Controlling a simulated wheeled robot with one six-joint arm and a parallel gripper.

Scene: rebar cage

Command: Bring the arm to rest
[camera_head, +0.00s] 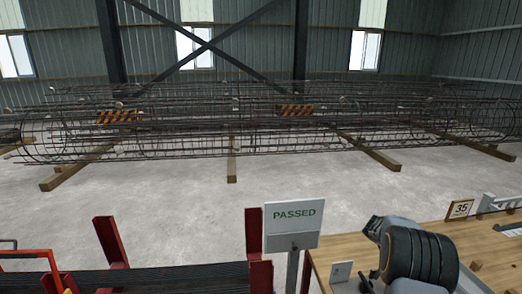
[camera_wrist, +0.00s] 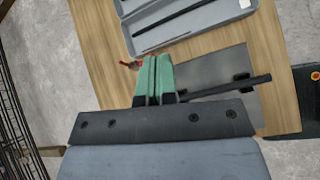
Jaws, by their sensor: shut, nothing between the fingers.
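My gripper (camera_wrist: 156,68) shows in the wrist view with its green fingers together and nothing between them. It is above a wooden table (camera_wrist: 100,52), apart from the case and the plate as far as I can tell. In the head view my arm (camera_head: 415,255) is folded low at the right, over the wooden table (camera_head: 345,244); the gripper cannot be made out there.
A grey case (camera_wrist: 190,34) holding dark rods lies open on the table. A grey plate (camera_wrist: 232,107) carries a black bar (camera_wrist: 225,88). A "PASSED" sign (camera_head: 292,217) stands beside the table. A rebar cage (camera_head: 270,135) rests on timbers behind clear floor.

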